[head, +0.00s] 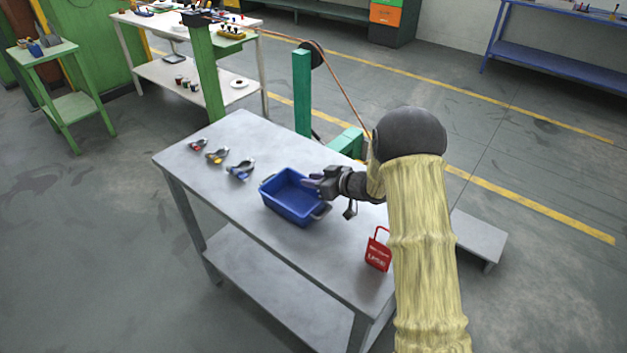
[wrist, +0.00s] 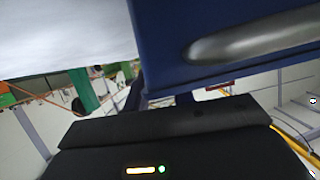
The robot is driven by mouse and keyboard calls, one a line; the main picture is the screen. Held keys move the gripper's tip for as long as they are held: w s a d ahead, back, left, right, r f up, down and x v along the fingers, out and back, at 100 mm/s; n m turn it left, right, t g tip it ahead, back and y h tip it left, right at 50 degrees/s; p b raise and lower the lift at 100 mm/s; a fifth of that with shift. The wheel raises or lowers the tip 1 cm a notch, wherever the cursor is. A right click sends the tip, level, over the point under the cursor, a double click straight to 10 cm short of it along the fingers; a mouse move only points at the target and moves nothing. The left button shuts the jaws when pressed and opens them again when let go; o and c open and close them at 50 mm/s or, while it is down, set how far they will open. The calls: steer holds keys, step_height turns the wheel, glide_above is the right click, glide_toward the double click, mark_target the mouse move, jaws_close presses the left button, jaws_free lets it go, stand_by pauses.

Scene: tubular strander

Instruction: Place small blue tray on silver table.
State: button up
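A small blue tray (head: 292,207) with metal handles stands on the silver table (head: 240,134), near its middle. My gripper (head: 312,182) is at the tray's right-hand rim, just above the table. In the wrist view the tray's blue wall (wrist: 165,45) and one metal handle fill the upper right, very close. My fingers (wrist: 165,99) show there as two dark blue parts with a gap between them; the tray hides their tips. I cannot tell whether they touch it.
Several pliers-like tools (head: 217,155) lie left of the tray. A red tag or lock (head: 378,250) is near the table's right front edge, by my arm. A green post (head: 302,92) stands behind the table. A white workbench (head: 148,72) is farther back.

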steer(key=v, duration=1.2)
steer(key=shift+r, duration=0.1)
